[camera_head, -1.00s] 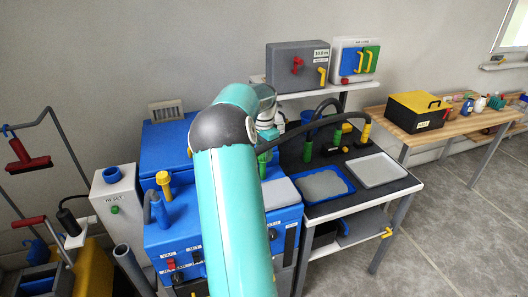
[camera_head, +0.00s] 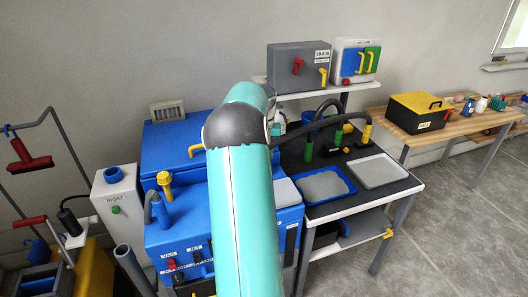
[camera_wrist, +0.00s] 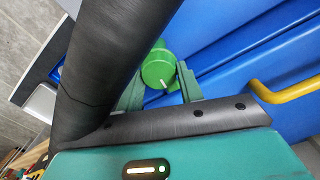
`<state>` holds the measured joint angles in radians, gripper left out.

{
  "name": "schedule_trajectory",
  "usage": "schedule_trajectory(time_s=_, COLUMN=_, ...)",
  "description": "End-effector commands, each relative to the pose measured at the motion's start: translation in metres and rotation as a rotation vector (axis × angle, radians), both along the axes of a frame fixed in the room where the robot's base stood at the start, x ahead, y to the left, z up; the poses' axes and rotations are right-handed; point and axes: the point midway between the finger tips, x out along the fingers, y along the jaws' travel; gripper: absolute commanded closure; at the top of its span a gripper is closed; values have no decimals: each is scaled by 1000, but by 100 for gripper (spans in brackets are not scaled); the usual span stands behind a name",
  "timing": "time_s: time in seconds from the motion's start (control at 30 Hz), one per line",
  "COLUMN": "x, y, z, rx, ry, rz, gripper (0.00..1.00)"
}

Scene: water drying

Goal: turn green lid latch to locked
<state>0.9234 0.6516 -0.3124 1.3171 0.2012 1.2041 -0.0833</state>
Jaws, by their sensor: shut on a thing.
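The green lid latch (camera_wrist: 158,68) is a round knob with a short white mark on its face, set against the blue lid (camera_wrist: 225,45) in the wrist view. My gripper (camera_wrist: 161,74) has one finger on each side of the knob and is shut on it. My teal arm hides the latch and my gripper there.
A yellow handle (camera_wrist: 290,90) sits right of my gripper, also seen in the head view (camera_head: 196,150). A thick dark tube (camera_wrist: 108,60) crosses the wrist view's left side. Right of the machine, a black-topped table (camera_head: 390,188) holds a blue tray (camera_head: 306,199) and white tray (camera_head: 377,183).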

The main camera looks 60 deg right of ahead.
Motion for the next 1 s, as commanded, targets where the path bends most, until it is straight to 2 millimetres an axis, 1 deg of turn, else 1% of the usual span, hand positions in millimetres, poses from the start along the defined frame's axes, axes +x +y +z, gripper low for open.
schedule_trajectory(time_s=0.1, x=0, y=-1, z=1, rx=-3, ry=-1, rz=57, gripper=86)
schedule_trajectory(time_s=0.3, x=1, y=0, z=1, rx=-3, ry=0, rz=116, gripper=86)
schedule_trajectory(time_s=0.8, x=1, y=0, z=1, rx=-3, ry=0, rz=134, gripper=86)
schedule_trajectory(time_s=0.83, x=1, y=0, z=1, rx=-3, ry=0, rz=134, gripper=57)
schedule_trajectory(time_s=0.9, x=1, y=0, z=1, rx=-3, ry=0, rz=134, gripper=44)
schedule_trajectory(time_s=0.93, x=1, y=0, z=1, rx=-2, ry=0, rz=134, gripper=41)
schedule_trajectory(time_s=1.0, x=1, y=0, z=0, rx=-2, ry=-1, rz=133, gripper=41)
